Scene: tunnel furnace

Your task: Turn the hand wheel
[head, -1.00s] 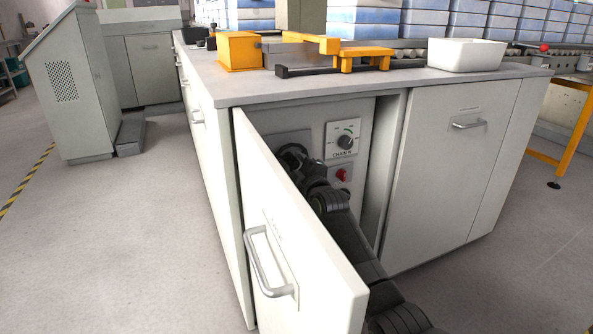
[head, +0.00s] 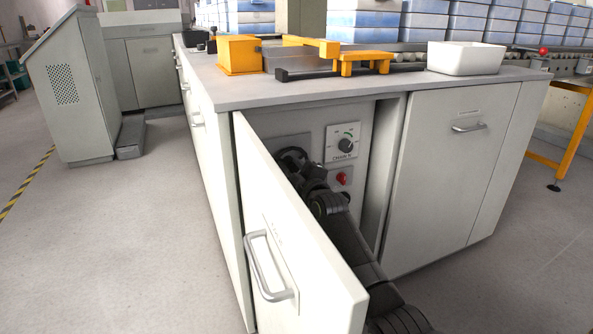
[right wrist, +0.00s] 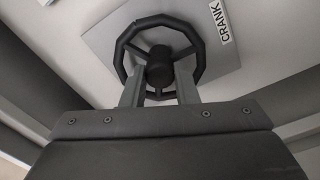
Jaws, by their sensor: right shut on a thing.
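The hand wheel (head: 293,157) is a dark ring with spokes on a grey plate inside the open cabinet. In the right wrist view the hand wheel (right wrist: 201,62) shows face on, with a round black hub in its middle. My right gripper (head: 301,170) is at the wheel. In the right wrist view the two fingers of my right gripper (right wrist: 159,88) reach over the lower rim, one on each side of the hub, shut on the wheel. The open door partly hides my gripper in the head view. My left gripper is out of view.
The open cabinet door (head: 290,245) stands left of my right arm. A dial (head: 345,145) and a red button (head: 342,178) sit right of the wheel. A CRANK label (right wrist: 224,24) is beside it. The worktop (head: 240,94) lies above, with a white bin (head: 466,58).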

